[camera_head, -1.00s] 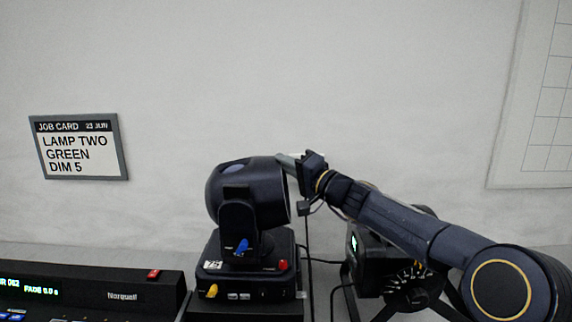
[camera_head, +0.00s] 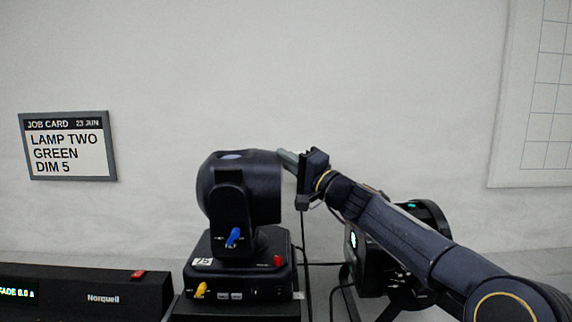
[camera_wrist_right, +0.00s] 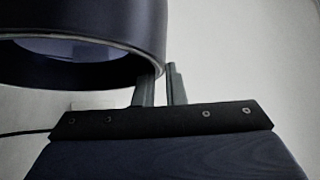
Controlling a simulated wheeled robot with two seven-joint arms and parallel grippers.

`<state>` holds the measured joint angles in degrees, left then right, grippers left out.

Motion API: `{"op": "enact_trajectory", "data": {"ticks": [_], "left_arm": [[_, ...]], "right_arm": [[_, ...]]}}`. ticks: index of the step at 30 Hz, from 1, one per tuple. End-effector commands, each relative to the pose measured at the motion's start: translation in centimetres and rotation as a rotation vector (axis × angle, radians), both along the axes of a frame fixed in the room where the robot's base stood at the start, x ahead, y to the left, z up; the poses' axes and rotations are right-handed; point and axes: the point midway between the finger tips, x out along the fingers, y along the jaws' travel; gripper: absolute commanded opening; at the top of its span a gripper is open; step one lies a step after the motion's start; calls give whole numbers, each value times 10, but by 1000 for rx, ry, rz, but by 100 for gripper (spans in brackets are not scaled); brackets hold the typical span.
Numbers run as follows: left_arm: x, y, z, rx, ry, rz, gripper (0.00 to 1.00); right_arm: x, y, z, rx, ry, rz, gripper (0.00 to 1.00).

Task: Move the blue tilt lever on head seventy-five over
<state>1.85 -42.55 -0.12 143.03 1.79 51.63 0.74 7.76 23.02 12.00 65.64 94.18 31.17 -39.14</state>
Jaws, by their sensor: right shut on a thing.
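Moving head seventy-five (camera_head: 242,190) is a dark lamp on a square base with a small "75" plate (camera_head: 203,261). Its blue tilt lever (camera_head: 233,238) sits on the yoke's near side, slanting up to the right. My right gripper (camera_head: 288,158) is at the upper right edge of the lamp barrel, well above the lever. In the right wrist view its two fingers (camera_wrist_right: 160,88) are close together, with the barrel's rim (camera_wrist_right: 158,62) reaching to them. They are shut on the rim, though the contact is partly hidden. My left gripper is out of view.
The base also has a yellow lever (camera_head: 200,290) and a red one (camera_head: 278,261). A second dark lamp (camera_head: 366,275) stands behind my right arm. A console (camera_head: 100,296) is at lower left. A job card (camera_head: 67,146) hangs on the wall. Cables run right of the base.

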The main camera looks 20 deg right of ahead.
Motion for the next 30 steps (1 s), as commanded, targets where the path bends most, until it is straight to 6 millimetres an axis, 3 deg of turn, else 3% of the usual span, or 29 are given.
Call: {"op": "enact_trajectory", "data": {"ticks": [2,3,7,17,30], "left_arm": [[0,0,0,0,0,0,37],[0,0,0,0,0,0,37],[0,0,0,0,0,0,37],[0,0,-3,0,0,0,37],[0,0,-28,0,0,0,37]], "right_arm": [[1,-2,-2,-3,2,-4,0],[1,-2,-2,-4,3,-4,16],[1,-1,-2,-3,2,-3,31],[-3,-3,-3,-2,1,-3,31],[-57,-36,-23,-4,1,-5,31]]}}
